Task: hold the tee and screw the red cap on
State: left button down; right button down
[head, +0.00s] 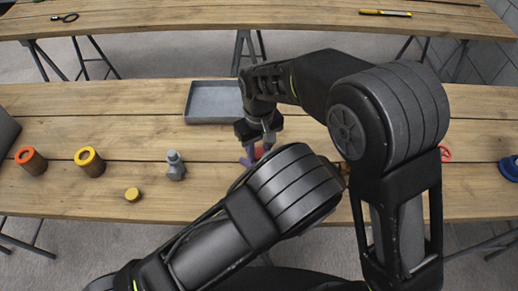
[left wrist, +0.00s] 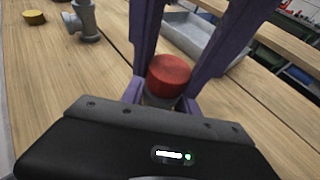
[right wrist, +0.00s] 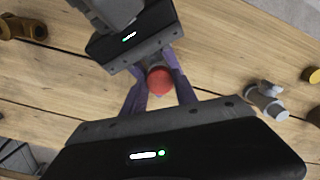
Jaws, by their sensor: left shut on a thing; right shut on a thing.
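The red cap (left wrist: 170,76) shows between purple fingers in the left wrist view. It also shows in the right wrist view (right wrist: 159,81) and in part in the head view (head: 260,152). My right gripper (head: 258,148) reaches down from above and is shut on the cap. My left gripper (left wrist: 160,100) is shut around a piece just below the cap, which I take to be the tee; only a small tan-grey part (left wrist: 156,101) shows. The rest of the tee is hidden by fingers and the cap. Whether the threads are engaged cannot be told.
A grey pipe fitting (head: 175,165) stands left of the grippers, with a yellow cap (head: 132,194) nearby. Orange-ringed (head: 31,161) and yellow-ringed (head: 89,161) cylinders stand farther left. A grey tray (head: 212,103) lies behind. A brass fitting (right wrist: 24,28) and a red ring (head: 445,154) are right.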

jog(key=c, duration=1)
grip_release()
jog(key=shift+o, duration=0.2)
jog(key=shift+r, duration=0.1)
jog(key=shift+r, duration=2.2)
jog(key=shift+c, duration=0.5)
notch_tip(320, 180, up, 4)
jog(key=n, duration=0.3)
jog(key=shift+f, duration=0.25)
